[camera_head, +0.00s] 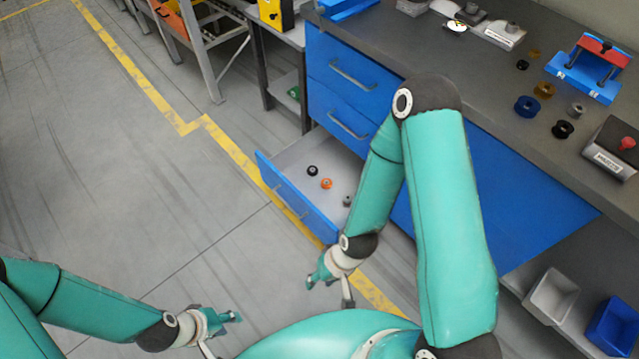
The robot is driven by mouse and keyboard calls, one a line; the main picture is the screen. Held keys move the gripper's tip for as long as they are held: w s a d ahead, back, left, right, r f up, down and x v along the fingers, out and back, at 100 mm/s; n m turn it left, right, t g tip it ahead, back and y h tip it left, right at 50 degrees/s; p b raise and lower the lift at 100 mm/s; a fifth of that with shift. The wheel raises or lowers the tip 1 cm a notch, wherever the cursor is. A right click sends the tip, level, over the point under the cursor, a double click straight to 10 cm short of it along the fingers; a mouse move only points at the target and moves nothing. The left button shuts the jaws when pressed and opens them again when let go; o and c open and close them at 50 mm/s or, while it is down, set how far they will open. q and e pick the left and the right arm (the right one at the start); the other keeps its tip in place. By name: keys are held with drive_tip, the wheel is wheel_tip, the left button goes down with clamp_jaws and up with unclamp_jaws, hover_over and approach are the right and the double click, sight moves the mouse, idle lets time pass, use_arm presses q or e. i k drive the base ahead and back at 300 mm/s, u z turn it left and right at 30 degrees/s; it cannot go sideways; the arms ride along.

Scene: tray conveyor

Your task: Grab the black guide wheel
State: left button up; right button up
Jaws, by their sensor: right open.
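A small black wheel (312,170) lies in the open blue drawer (285,190) of the workbench, beside an orange wheel (326,183) and a small grey part (347,201). Another black wheel (562,129) lies on the bench top at the right; I cannot tell which of the two is the guide wheel. My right gripper (330,289) is open and empty, just outside the drawer's front at its near end, apart from the wheels. My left gripper (222,332) is at the lower left over the floor, its fingers apart and empty, far from the drawer.
The bench top (440,70) holds a blue wheel (527,106), a blue and red fixture (590,68) and several small parts. White (551,296) and blue (612,325) bins stand on a low shelf at the right. The floor left of the drawer is clear.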

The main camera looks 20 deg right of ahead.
sight(313, 170)
drive_tip(key=u, duration=0.55)
drive_tip(key=i, duration=1.45)
drive_tip(key=z, duration=0.45)
drive_tip(key=i, duration=0.4)
drive_tip(key=z, duration=0.35)
drive_tip(key=k, duration=0.9)
drive_tip(key=z, duration=0.15)
drive_tip(key=i, duration=0.9)
drive_tip(key=u, duration=0.05)
